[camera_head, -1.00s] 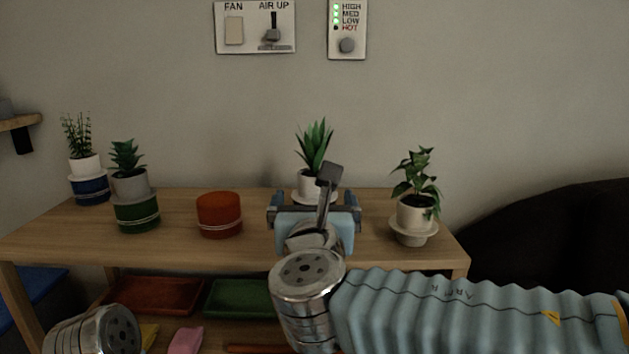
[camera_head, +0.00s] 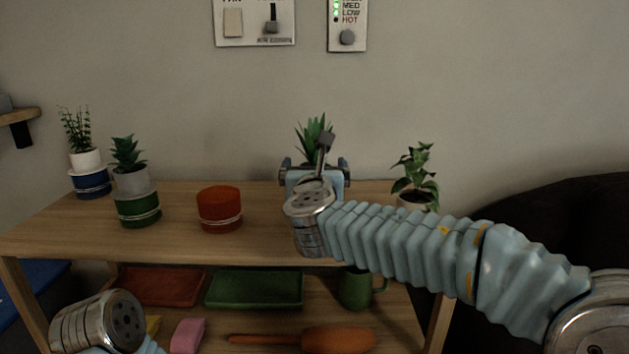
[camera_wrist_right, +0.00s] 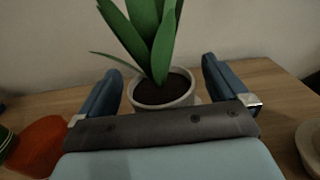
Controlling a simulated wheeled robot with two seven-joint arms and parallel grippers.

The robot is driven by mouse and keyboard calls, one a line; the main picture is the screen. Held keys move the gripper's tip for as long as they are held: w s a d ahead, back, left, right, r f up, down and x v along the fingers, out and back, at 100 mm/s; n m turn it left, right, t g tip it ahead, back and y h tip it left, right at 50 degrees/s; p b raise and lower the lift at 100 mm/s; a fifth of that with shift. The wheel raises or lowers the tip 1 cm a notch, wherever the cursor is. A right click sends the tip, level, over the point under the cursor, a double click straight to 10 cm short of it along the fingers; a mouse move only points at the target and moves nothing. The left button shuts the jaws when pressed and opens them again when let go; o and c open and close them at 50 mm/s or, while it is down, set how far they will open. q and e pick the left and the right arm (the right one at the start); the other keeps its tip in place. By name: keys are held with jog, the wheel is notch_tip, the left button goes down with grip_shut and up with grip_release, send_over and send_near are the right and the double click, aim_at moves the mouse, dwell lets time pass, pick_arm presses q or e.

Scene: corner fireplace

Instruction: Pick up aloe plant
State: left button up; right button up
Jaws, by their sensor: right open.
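The aloe plant (camera_head: 314,131) has pointed green leaves and stands at the back of the wooden shelf top. In the head view its pot is hidden behind my right gripper (camera_head: 314,172). In the right wrist view the aloe (camera_wrist_right: 152,38) stands upright in a pale round pot (camera_wrist_right: 165,103) filled with dark soil. The two blue fingers of my right gripper (camera_wrist_right: 166,90) are open, one on each side of the pot.
On the shelf top (camera_head: 60,229) stand an orange-red round stand (camera_head: 219,209), a succulent on a green stand (camera_head: 138,209), a plant on a blue stand (camera_head: 91,183) and a leafy plant (camera_head: 417,177) at right. Trays and a green mug (camera_head: 357,288) are on the lower shelf.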

aim_at(313, 151)
jog(key=c, duration=0.8)
jog(key=shift+c, duration=0.2)
jog(key=shift+r, duration=0.1)
jog(key=shift+r, duration=0.55)
jog(key=r, duration=0.1)
jog(key=r+p, duration=0.1)
jog(key=r, duration=0.1)
jog(key=shift+s+a, duration=0.2)
jog(key=shift+s, duration=0.15)
jog(key=s+a+r+p, duration=0.1)
jog(key=s+a+r, duration=0.3)
jog(key=s+r, duration=0.4)
jog(key=s, duration=0.4)
jog(key=shift+s+a+r, duration=0.2)
jog(key=shift+a+r, duration=0.15)
jog(key=shift+a, duration=0.05)
